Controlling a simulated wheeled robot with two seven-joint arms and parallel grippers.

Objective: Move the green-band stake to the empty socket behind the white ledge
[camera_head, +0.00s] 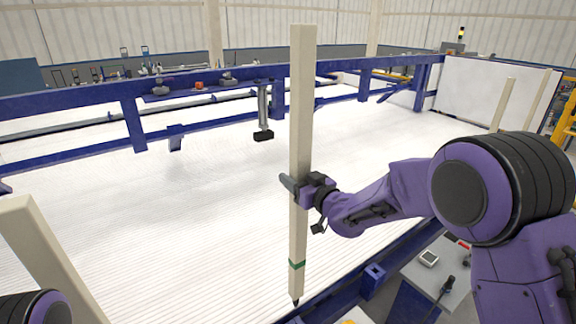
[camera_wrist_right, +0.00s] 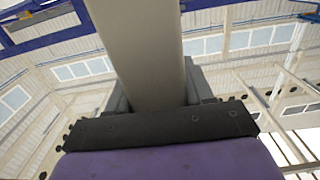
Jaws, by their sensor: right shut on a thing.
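The green-band stake (camera_head: 302,110) is a long cream post with a green band (camera_head: 296,264) low down and a dark pointed tip. It is nearly upright. My right gripper (camera_head: 301,188) is shut around it below mid-length; the right wrist view also shows the stake (camera_wrist_right: 140,50) between the fingers. Its tip appears just above or in front of the near blue rail; I cannot tell if it touches. A blue square socket (camera_head: 374,272) with an open top sits on that rail, right of the tip. My left gripper is out of view. I cannot single out the white ledge.
A wide white ribbed bed (camera_head: 200,215) fills the middle. A blue gantry beam (camera_head: 60,103) crosses behind the stake. Another cream post (camera_head: 45,255) stands at the left, and two more (camera_head: 502,105) at the far right. A grey worktop (camera_head: 445,268) lies below my right arm.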

